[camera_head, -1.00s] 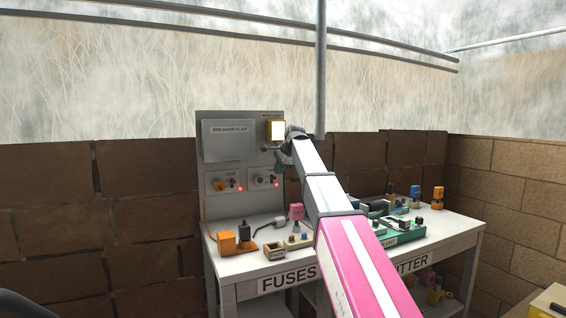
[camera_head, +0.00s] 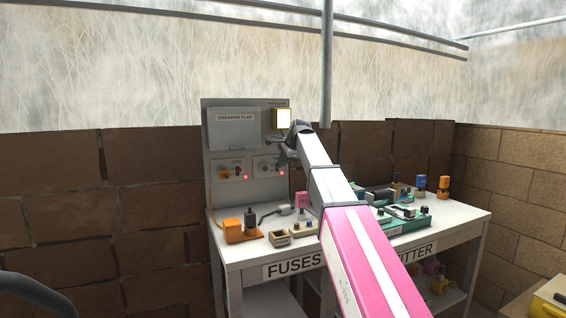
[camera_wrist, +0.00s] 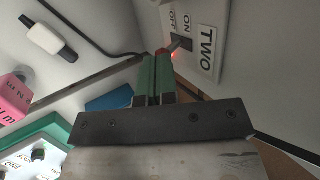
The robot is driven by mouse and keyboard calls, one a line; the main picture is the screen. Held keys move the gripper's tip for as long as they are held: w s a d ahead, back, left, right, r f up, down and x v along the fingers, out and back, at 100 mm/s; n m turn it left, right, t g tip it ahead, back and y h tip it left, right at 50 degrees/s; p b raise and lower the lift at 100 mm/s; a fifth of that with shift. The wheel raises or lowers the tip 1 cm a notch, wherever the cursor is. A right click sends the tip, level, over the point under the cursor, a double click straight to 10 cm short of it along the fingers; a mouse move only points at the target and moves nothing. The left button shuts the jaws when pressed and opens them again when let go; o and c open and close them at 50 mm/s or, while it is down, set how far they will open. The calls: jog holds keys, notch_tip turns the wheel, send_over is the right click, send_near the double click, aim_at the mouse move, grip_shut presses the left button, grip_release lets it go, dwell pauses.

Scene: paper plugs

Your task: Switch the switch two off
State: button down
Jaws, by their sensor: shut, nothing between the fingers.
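The switch two panel (camera_wrist: 207,42) is a pale plate marked TWO, ON and OFF in the wrist view. Its small dark lever (camera_wrist: 183,43) stands out close to the ON mark, beside a red glow. In the head view this panel (camera_head: 262,167) is the right one of two on the upright board, with a red light at its lower right. My gripper (camera_wrist: 157,54) has green fingers pressed together, empty, with the tips close to the lever. I cannot tell whether they touch it. In the head view my gripper (camera_head: 282,157) is dark and partly hidden by my arm.
The switch one panel (camera_head: 231,170) is to the left, also with a red light. The breaker flap (camera_head: 234,130) is above, beside a lit lamp (camera_head: 282,118). The table (camera_head: 243,258) holds an orange block (camera_head: 240,233), a pink block (camera_head: 301,200) and green fixtures (camera_head: 408,226).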

jog(key=shift+s+d+f+t, duration=0.1)
jog(key=shift+s+f+t, duration=0.1)
jog(key=shift+t, duration=0.1)
jog(key=f+t+y, duration=0.2)
jog(key=t, duration=0.1)
jog(key=f+t+y, duration=0.1)
jog(key=t, duration=0.1)
jog(key=shift+s+d+f+n, duration=0.2)
jog(key=shift+s+n, duration=0.2)
jog(key=shift+r, duration=0.2)
jog(key=shift+r, duration=0.6)
jog(key=s+f+v, duration=0.1)
jog(key=f+v, duration=0.2)
jog(key=v, duration=1)
jog(key=shift+s+d, duration=0.35)
jog(key=shift+s, duration=0.05)
